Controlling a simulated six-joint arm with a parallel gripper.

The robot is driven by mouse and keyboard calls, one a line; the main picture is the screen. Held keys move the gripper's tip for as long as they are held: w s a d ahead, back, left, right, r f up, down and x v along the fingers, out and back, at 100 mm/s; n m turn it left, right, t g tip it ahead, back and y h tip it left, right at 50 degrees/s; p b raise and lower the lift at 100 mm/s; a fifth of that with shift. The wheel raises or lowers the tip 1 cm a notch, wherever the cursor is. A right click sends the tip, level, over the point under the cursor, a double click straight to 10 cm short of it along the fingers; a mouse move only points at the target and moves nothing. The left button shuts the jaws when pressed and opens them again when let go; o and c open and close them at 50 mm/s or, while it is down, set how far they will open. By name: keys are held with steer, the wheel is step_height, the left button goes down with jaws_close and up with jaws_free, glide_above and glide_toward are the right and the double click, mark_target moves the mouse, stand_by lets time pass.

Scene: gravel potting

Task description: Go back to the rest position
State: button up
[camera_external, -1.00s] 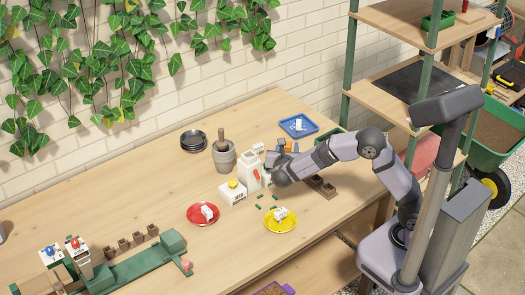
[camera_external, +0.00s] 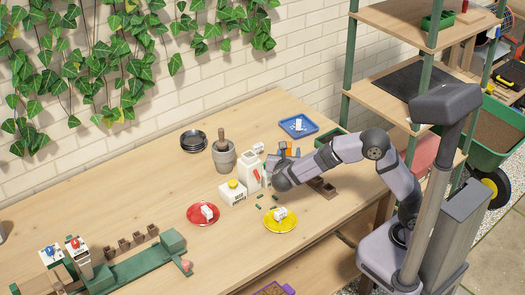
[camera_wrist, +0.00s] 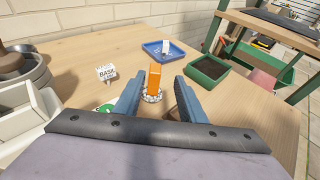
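My gripper (camera_external: 288,149) is over the right part of the wooden table, near the white dispensers. In the wrist view my gripper (camera_wrist: 158,82) shows two blue fingers spread apart with a gap between them. An orange upright piece (camera_wrist: 154,78) stands in a pot of white gravel (camera_wrist: 152,96) in line with that gap. It appears clear of both fingers. Its orange top also shows by my gripper in the external view (camera_external: 289,145). My arm is stretched out low over the table, away from its base.
A yellow plate (camera_external: 281,228), red plate (camera_external: 199,220) and blue tray (camera_external: 310,134) lie around. A green tray (camera_wrist: 208,71) holds dark soil.

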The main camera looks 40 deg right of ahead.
steer(key=s+d+m+g+y+p, duration=0.3)
steer(key=s+d+m+g+p, duration=0.55)
steer(key=s+d+m, duration=0.4)
steer(key=s+a+r+m+g+y+p, duration=0.1)
steer(key=s+r+m+y+p, duration=0.1)
steer(key=s+m+y+p, duration=0.5)
steer(key=shift+s+a+m+p, duration=0.4)
steer(key=shift+s+m+p, duration=0.45)
steer(key=shift+s+m, duration=2.5)
steer(key=shift+w, duration=0.25)
